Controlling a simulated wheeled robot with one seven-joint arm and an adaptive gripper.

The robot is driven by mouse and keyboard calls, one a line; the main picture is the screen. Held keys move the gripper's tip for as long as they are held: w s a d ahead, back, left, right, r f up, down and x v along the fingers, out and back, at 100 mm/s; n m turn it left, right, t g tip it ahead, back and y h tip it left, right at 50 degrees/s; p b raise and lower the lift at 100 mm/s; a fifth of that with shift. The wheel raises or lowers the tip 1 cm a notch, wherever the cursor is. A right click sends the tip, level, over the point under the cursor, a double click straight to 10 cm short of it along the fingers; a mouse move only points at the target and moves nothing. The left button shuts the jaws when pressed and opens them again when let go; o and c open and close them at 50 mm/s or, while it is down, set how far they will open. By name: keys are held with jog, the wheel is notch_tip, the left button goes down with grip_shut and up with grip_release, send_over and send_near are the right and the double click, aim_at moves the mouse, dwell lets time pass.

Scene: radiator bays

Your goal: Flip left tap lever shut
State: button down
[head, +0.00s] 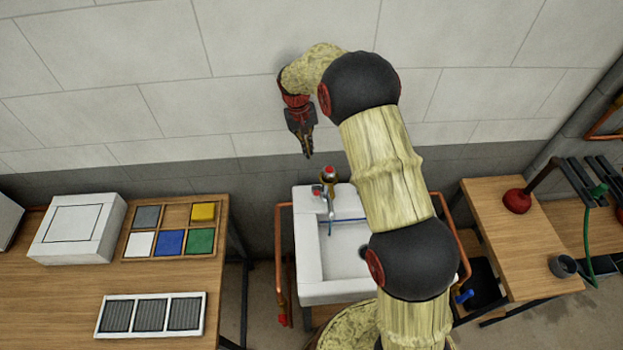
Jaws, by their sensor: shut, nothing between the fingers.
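The brass tap (328,181) stands at the back left of the white sink (309,275), with a red-topped part above it and a small red piece (317,191) at its left. A thin blue streak shows below its spout. A copper pipe left of the sink ends low in a red lever (282,320); a blue lever (464,296) is on the right pipe. I cannot tell which red part is the left tap lever, nor its angle. My gripper (307,156) is shut and empty, pointing down above and slightly left of the tap, apparently apart from it.
A wooden table at left (60,300) holds a white box (78,228), a tray of coloured blocks (171,231) and a grille panel (151,315). A right table (500,250) holds a red plunger (517,201) and a dark cup (563,266). My arm hides part of the sink.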

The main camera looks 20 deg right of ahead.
jog(key=shift+a, duration=0.15)
jog(key=p, duration=0.1)
send_over(315, 189)
jog(key=w, duration=0.2)
notch_tip(315, 189, down, 12)
jog(key=shift+r, duration=0.2)
jog(key=shift+s+f, duration=0.5)
jog(key=shift+s, duration=0.05)
jog(key=shift+f+b, duration=0.1)
jog(key=shift+b, duration=0.3)
